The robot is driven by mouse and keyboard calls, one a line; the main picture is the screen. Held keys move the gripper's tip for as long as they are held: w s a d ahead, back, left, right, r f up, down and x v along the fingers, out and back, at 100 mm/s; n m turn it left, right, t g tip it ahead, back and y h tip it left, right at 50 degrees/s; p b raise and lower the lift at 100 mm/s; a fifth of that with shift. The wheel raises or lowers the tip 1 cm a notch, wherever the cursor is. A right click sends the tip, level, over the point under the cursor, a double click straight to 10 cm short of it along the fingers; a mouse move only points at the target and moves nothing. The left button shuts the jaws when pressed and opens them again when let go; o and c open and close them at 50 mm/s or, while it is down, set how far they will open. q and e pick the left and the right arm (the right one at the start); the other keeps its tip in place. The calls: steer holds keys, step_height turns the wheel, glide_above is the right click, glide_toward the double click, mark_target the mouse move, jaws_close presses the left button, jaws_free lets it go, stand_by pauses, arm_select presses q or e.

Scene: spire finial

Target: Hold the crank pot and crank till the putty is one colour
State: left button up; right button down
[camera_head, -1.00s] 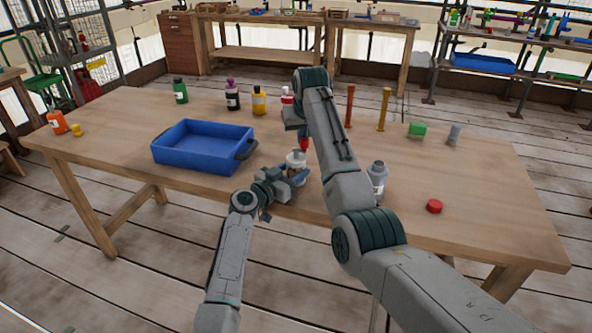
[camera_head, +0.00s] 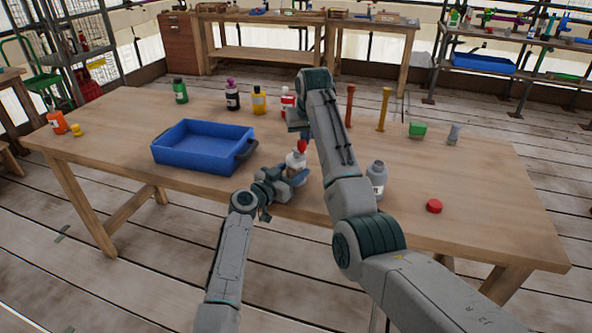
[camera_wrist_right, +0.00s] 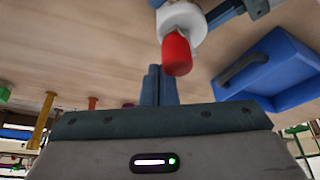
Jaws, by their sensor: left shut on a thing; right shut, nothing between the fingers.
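The crank pot (camera_head: 296,162) is a small white pot with a red crank knob (camera_head: 302,147) on its upper side. It stands at the table's near edge, left of my right arm. My left gripper (camera_head: 291,177) is shut around it from the near side. My right gripper (camera_head: 306,134) is mostly hidden behind its own arm in the head view. In the right wrist view its fingers (camera_wrist_right: 160,86) are together and empty, beside the red knob (camera_wrist_right: 176,54) with no clear contact. The white pot top (camera_wrist_right: 181,20) shows there too. The putty inside is not visible.
A blue tray (camera_head: 203,166) lies left of the pot. A grey bottle (camera_head: 376,180) and a red cap (camera_head: 434,206) are to the right. Several bottles stand farther back, with a red post (camera_head: 349,106) and a yellow post (camera_head: 384,109). The front right tabletop is mostly clear.

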steer(key=shift+w, duration=0.2)
step_height(320, 180, up, 7)
stand_by(0.7)
steer(key=shift+r, duration=0.1)
stand_by(0.3)
steer(key=shift+s+d+f, duration=0.1)
steer(key=shift+d+f, duration=0.05)
steer(key=shift+f, duration=0.9)
steer(key=shift+d+f, duration=0.15)
steer(key=shift+f, duration=0.9)
steer(key=shift+f, duration=0.15)
stand_by(0.9)
steer(key=shift+f, duration=1.3)
